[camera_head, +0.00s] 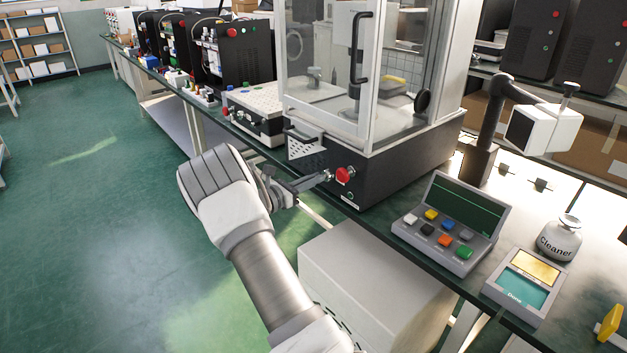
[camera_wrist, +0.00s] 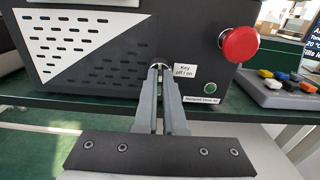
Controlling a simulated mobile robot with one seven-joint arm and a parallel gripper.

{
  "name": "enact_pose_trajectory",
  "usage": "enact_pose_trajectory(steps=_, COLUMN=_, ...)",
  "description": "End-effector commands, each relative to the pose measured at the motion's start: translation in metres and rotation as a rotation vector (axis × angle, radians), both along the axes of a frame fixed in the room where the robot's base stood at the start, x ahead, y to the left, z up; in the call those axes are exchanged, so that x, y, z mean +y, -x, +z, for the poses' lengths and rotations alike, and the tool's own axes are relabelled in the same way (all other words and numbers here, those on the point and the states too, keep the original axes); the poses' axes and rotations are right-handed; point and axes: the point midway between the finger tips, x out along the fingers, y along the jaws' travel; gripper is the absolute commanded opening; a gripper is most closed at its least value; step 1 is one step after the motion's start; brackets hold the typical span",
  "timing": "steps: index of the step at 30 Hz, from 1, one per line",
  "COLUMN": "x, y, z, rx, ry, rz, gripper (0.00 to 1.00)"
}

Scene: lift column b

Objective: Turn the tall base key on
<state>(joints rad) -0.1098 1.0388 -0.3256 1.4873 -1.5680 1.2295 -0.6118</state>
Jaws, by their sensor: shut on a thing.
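The tall base (camera_head: 385,158) is a black machine base under a clear glazed cabinet in the head view. In the wrist view its dark front panel (camera_wrist: 115,75) fills the upper part, with a small label (camera_wrist: 184,71) reading "Key off / on". My gripper (camera_wrist: 160,72) has its fingers together at the key, just left of that label. The key is mostly hidden between the fingertips, so its turn angle cannot be told. In the head view my gripper (camera_head: 326,177) reaches the panel from the left, beside the red button.
A red mushroom button (camera_wrist: 239,43) sticks out to the right of the key, with a green button (camera_wrist: 210,88) below it. A grey keypad console (camera_head: 447,225) stands on the bench to the right. A pale box (camera_head: 375,285) stands below the bench edge, near my arm.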

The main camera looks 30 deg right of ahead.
Motion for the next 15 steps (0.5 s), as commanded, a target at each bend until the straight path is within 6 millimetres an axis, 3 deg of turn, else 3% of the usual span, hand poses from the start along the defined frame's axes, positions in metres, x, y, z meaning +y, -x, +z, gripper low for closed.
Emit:
enact_pose_trajectory(steps=8, x=0.0, y=0.0004, z=-0.0011, rx=-0.033, ry=-0.005, rz=0.0, gripper=0.0)
enact_pose_trajectory(steps=15, x=0.0006, y=0.0011, z=-0.0021, rx=-0.16, ry=-0.021, rz=0.001, gripper=0.0)
